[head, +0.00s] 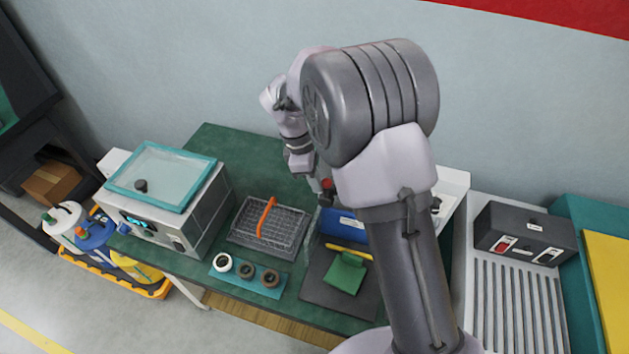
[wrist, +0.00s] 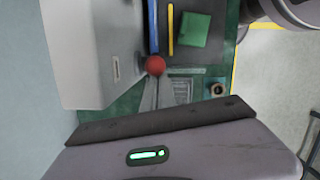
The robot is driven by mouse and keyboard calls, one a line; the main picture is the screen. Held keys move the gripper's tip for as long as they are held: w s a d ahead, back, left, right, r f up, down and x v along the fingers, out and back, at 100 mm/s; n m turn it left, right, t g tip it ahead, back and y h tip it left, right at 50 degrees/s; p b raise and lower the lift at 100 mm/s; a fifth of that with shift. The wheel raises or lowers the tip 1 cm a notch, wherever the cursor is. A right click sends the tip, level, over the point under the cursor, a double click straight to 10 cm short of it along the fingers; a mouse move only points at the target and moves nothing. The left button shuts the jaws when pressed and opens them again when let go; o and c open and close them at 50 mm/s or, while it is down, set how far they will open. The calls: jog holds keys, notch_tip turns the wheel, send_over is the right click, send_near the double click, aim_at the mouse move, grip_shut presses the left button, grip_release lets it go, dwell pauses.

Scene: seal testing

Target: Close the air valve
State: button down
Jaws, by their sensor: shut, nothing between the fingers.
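A round red knob (wrist: 154,66), which looks like the air valve's handle, shows in the wrist view beside a pale box (wrist: 95,55) with a small label. In the head view a small red spot (head: 327,184) shows beside my arm. My gripper (wrist: 157,82) is shut and empty, its grey fingers tapering toward the red knob. The fingertips appear at or just short of the knob; I cannot tell whether they touch. In the head view my arm hides most of the pale box and the valve's body. Whether the valve is open or closed cannot be told.
On the green table (head: 215,140) stand a teal-lidded tank (head: 160,178), a wire basket (head: 268,228) with an orange handle, a teal holder (head: 245,272) with several rings, and a dark mat with a green cloth (head: 346,274). A dark switch box (head: 525,235) stands at right.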

jog(key=shift+d, duration=0.1)
jog(key=shift+s+d+r+t+y+b, duration=0.1)
jog(key=shift+s+d+t+y+b, duration=0.15)
jog(key=shift+d+y, duration=0.35)
jog(key=shift+s+d+r+t+y+b, duration=0.15)
jog(key=shift+d+t+y+b, duration=0.15)
jog(key=shift+y, duration=0.5)
jog(key=shift+s+d, duration=0.1)
jog(key=shift+d, duration=0.15)
jog(key=shift+s+d+f+p, duration=0.15)
jog(key=shift+s+d+f, duration=0.2)
jog(key=shift+d, duration=0.45)
jog(key=shift+s+d+f+p, duration=0.15)
jog(key=shift+s+d+f, duration=0.15)
jog(key=shift+d, duration=0.5)
jog(key=shift+s+d+f+p, duration=0.15)
jog(key=shift+s+d+f, duration=0.2)
jog(key=shift+d, duration=0.45)
